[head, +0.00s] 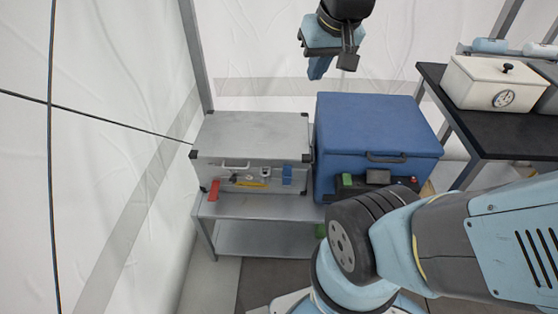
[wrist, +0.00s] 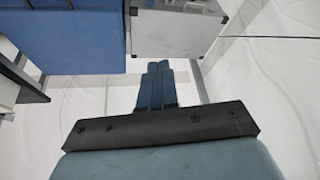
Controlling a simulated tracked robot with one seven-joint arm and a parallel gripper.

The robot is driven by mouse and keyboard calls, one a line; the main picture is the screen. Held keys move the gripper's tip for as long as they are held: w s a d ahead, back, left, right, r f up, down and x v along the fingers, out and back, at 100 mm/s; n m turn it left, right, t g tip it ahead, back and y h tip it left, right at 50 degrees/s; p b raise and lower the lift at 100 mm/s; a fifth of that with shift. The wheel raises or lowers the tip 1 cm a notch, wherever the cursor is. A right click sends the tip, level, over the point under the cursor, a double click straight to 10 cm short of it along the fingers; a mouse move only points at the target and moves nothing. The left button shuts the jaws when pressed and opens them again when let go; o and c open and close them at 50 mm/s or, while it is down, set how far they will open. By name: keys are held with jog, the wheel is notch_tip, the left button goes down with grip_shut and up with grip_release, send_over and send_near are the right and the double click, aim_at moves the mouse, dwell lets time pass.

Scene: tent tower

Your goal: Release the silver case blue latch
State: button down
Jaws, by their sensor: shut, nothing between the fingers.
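The silver case (head: 250,137) stands closed on a grey shelf stand in the head view. Its front carries a blue latch (head: 287,175) at the right, a red latch (head: 214,191) at the left, and a yellow piece between them. My gripper (head: 318,68) is shut and empty, up above and behind the cases, apart from the silver case. In the wrist view my gripper's fingers (wrist: 155,85) are together, and part of the silver case (wrist: 175,35) shows at the top. The blue latch cannot be made out in the wrist view.
A blue box (head: 375,130) stands right beside the silver case, also in the wrist view (wrist: 70,40). The grey stand (head: 240,207) has a lower shelf. A dark table (head: 480,125) at right holds a cream container (head: 495,85). White tent walls enclose the left and back.

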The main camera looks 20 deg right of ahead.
jog(key=w+a+f+m+g, duration=0.1)
jog(key=w+f+m+g, duration=0.1)
jog(key=w+f, duration=1.25)
jog(key=w+f+m+g, duration=0.1)
jog(key=w+f+g, duration=0.1)
jog(key=f, duration=2.1)
jog(key=shift+w+d+m+g+h, duration=0.3)
jog(key=shift+w+d, duration=0.15)
jog(key=shift+w, duration=0.05)
jog(key=shift+f, duration=0.1)
notch_tip(320, 180, down, 10)
jog(key=shift+w, duration=0.15)
